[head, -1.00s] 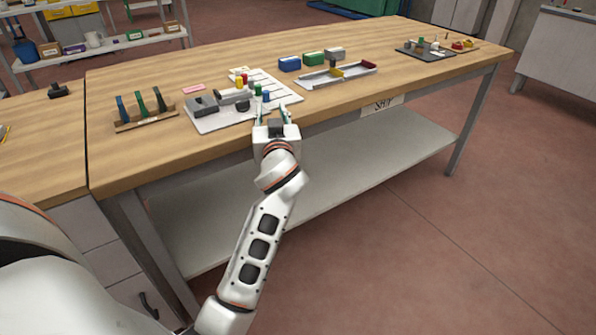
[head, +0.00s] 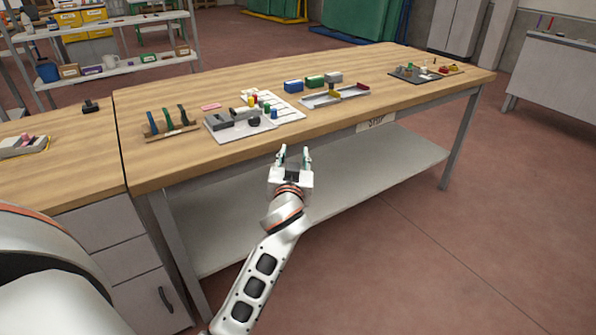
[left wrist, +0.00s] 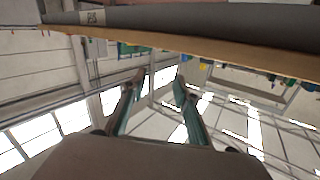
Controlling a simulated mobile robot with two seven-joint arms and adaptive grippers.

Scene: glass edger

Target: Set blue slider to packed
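A white board with lanes (head: 289,108) lies on the wooden bench. Small coloured sliders stand on it in a slanted row. The blue slider (head: 273,113) is the nearest, beside the green slider (head: 266,107); the yellow and red ones are farther left. The lane labels are too small to read. My left gripper (head: 293,152) is open and empty, in front of the bench's front edge, short of the board and apart from the slider. The left wrist view shows its two fingers (left wrist: 158,92) spread with nothing between them. My right gripper is not in view.
A grey plate with a grey fixture (head: 232,119) adjoins the board's left side. A rack with blue and green tools (head: 168,133) is farther left. A tray (head: 322,101) and several coloured boxes (head: 315,81) are to the right. The bench's front strip is clear.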

